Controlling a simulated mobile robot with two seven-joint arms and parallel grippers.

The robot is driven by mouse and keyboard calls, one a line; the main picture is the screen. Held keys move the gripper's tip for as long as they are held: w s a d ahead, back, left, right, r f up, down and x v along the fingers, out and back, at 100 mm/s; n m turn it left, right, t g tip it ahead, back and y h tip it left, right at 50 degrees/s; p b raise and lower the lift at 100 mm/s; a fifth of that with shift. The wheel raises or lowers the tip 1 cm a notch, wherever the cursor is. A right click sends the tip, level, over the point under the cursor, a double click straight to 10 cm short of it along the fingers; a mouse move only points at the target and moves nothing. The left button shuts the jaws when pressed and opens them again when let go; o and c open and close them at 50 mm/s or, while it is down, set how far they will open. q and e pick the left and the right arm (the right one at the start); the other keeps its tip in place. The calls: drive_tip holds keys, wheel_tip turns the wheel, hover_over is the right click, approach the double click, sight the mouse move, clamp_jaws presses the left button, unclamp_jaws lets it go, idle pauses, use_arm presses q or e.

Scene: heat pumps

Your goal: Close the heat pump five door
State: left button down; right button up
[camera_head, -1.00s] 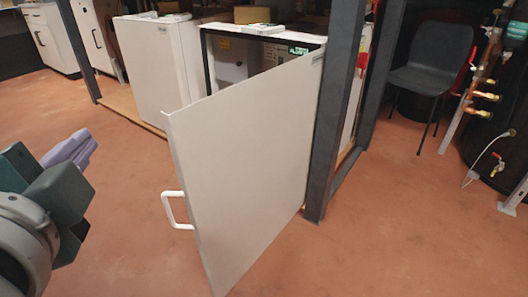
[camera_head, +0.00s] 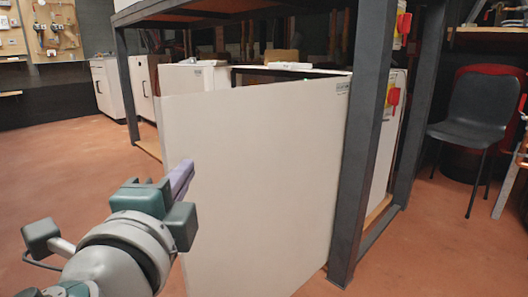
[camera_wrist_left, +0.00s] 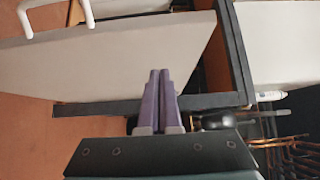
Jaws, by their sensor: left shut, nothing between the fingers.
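The heat pump door (camera_head: 262,180) is a large white panel, swung open toward me in the head view. It hides most of the heat pump cabinet (camera_head: 290,70), whose dark-edged top shows behind it. My left gripper (camera_head: 184,176) is at the door's left part, its purple fingers shut and empty. In the left wrist view the shut fingers (camera_wrist_left: 159,95) overlap the door panel (camera_wrist_left: 120,70); I cannot tell whether they touch it. A white door handle (camera_wrist_left: 55,15) shows at the top left there. My right gripper is not in view.
A dark metal post (camera_head: 372,130) of the rack stands right beside the door's right edge. A black chair (camera_head: 472,120) is at the right. Other white cabinets (camera_head: 108,85) stand at the back left. The reddish floor at the left is open.

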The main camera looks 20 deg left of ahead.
sight(184, 149)
use_arm(q)
drive_tip(key=w+a, duration=0.3)
drive_tip(key=w, duration=0.1)
drive_tip(key=shift+a, duration=0.4)
drive_tip(key=shift+w+a, duration=0.15)
drive_tip(key=shift+a, duration=0.35)
